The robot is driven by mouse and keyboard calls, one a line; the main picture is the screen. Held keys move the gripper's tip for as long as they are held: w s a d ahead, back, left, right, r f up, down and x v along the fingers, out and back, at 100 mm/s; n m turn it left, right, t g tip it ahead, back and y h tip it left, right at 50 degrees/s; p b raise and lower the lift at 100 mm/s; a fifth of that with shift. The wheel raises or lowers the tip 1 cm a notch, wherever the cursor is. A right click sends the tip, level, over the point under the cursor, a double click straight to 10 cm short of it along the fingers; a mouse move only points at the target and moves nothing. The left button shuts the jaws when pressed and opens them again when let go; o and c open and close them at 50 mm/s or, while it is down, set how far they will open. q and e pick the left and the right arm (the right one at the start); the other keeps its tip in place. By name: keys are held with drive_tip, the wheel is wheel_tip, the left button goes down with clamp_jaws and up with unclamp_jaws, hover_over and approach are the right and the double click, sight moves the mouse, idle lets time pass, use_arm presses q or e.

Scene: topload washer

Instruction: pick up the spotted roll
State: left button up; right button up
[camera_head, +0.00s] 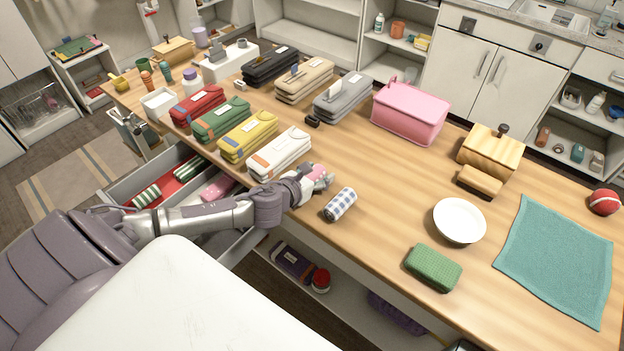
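I cannot clearly make out spots on any roll. A blue-and-white checked roll (341,204) lies on the wooden table near its front edge. My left gripper (322,179) is just up and left of that roll, low over the table, apart from it. A pink patch shows at its fingers; I cannot tell whether it is a held thing or part of the gripper. The open drawer (115,191) below the table holds green-and-white striped rolls (146,196) and a pink roll-like thing (217,188), partly hidden by my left arm. My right gripper is not in view.
Several zipped cases, including a white one (279,153), stand behind and left of the gripper. A pink box (410,112), white bowl (459,221), green sponge-like block (433,267) and teal cloth (556,257) lie to the right. The table's middle is clear.

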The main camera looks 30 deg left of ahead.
use_arm(q)
drive_tip(key=shift+c, duration=0.9)
drive_tip(key=shift+c, duration=0.2)
